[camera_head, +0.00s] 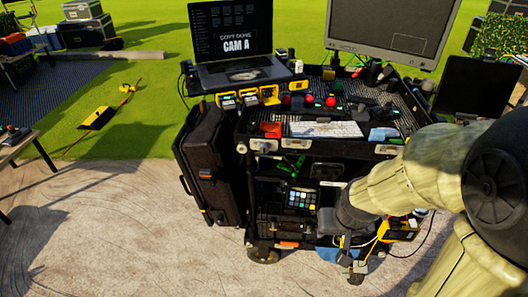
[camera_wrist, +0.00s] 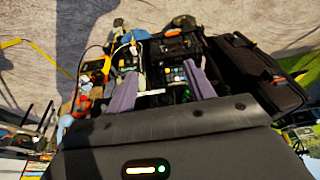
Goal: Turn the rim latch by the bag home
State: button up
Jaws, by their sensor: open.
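A black bag or case (camera_head: 205,160) with an orange tag stands against the left side of the cart. A pale latch (camera_head: 264,146) sits on the cart's front rim, close to the bag; its exact angle is too small to read. Another pale latch (camera_head: 297,143) is beside it to the right. In the wrist view, which looks upside down, the bag (camera_wrist: 255,75) is at right. There my gripper (camera_wrist: 161,82) is open and empty, its two grey-purple fingers apart in front of the cart's contents. I cannot make out the rim latch there. My arm covers the cart's right front in the head view.
The cart's top (camera_head: 330,129) carries a laptop (camera_head: 235,45), a monitor (camera_head: 390,30) and several small devices. Its shelf holds a colour chart (camera_head: 302,198). Cables and a yellow device (camera_head: 402,230) are by the lower right. The paved ground at front left is clear.

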jog(key=w+a+f+m+t+b, duration=0.1)
jog(key=w+a+f+t, duration=0.2)
jog(key=w+a+t, duration=0.4)
jog(key=w+a+f+m+t+b, duration=0.1)
jog(key=w+a+f+m+t, duration=0.1)
jog(key=w+a+t, duration=0.5)
jog(key=w+a+f, duration=0.1)
jog(key=w+a, duration=0.2)
jog(key=a, duration=0.3)
jog(key=shift+w+m+t+h, duration=0.3)
jog(key=shift+w+h, duration=0.05)
jog(key=shift+h, duration=0.05)
jog(key=shift+f, duration=0.1)
jog(key=p, duration=0.5)
send_near(264, 150)
jog(key=w, duration=0.9)
jog(key=shift+w+d+f, duration=0.1)
jog(key=shift+w+d, duration=0.05)
jog(key=shift+w, duration=0.05)
